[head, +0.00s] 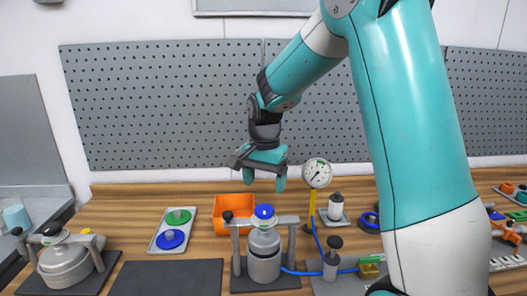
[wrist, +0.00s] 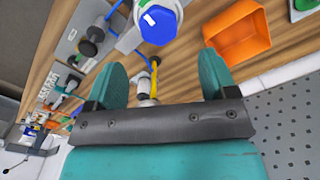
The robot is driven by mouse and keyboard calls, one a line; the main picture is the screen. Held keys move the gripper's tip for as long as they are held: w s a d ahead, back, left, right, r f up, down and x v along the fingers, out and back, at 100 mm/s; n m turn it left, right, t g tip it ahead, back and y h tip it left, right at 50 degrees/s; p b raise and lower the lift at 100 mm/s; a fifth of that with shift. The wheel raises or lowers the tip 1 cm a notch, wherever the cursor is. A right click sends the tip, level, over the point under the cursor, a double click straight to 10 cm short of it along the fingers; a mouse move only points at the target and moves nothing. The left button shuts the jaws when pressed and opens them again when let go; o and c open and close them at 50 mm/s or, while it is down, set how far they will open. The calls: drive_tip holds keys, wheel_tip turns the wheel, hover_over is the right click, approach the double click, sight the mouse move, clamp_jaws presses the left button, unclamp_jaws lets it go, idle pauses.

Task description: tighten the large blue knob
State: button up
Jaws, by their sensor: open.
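A blue knob (head: 264,211) sits on top of a grey metal vessel (head: 264,262) under a clamp frame at the middle of the bench. In the wrist view a large blue knob (wrist: 158,26) shows at the top edge, beyond the fingertips. A flat blue knob (head: 171,239) lies on a light tray (head: 156,247) to the left, below a green one. My gripper (head: 263,183) is open and empty, pointing down above the vessel's knob and apart from it. In the wrist view its teal fingers (wrist: 163,65) are spread wide.
An orange bin (head: 234,206) stands just behind and left of the vessel. A pressure gauge (head: 317,173) on a yellow post rises close on the right. A blue hose (head: 303,272) runs right from the vessel. A second vessel (head: 65,264) is at far left. A dark mat (head: 166,277) is bare.

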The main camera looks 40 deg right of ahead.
wheel_tip(320, 180, up, 10)
drive_tip(key=b, duration=0.1)
drive_tip(key=shift+r, duration=0.25)
drive_tip(key=shift+a, duration=0.1)
